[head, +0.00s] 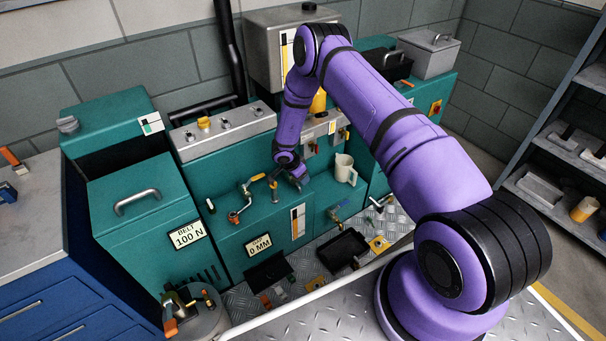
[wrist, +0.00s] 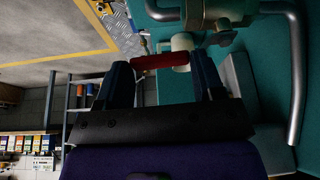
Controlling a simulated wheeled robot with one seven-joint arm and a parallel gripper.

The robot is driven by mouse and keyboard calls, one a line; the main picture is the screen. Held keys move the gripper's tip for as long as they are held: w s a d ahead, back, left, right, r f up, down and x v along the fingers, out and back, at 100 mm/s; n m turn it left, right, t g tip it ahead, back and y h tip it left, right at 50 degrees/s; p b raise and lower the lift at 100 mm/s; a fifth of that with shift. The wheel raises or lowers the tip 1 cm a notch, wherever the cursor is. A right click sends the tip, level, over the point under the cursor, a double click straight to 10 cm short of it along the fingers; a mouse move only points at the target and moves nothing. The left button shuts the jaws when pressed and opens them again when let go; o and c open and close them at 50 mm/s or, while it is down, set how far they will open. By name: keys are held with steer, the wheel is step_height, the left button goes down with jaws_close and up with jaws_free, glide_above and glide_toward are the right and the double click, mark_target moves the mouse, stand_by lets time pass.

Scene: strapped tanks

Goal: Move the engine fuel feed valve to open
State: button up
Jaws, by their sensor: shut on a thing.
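My gripper (head: 294,178) is low in front of the teal cabinet in the head view. In the wrist view its two dark fingers (wrist: 163,68) stand apart with a red lever handle (wrist: 158,61) lying across between their tips, and they are shut on it. The handle sits by grey pipework (wrist: 218,20) on the teal face. In the head view my gripper hides this handle. No readable label shows which valve it belongs to. Left of my gripper is a valve with a yellow lever (head: 257,178) and a pipe fitting with red parts (head: 234,215).
A cream mug (head: 344,169) stands just right of my gripper. Another small valve (head: 336,212) is lower right. Black trays (head: 343,250) lie on the tread-plate floor. A grey shelf rack (head: 548,150) stands at the right.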

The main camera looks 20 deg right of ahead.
steer(key=shift+a+m+g, duration=0.3)
steer(key=shift+a+m, duration=0.15)
steer(key=shift+m, duration=0.25)
steer(key=o, duration=1.3)
steer(key=v, duration=1)
steer(key=shift+a+r, duration=0.25)
steer(key=shift+r, duration=0.05)
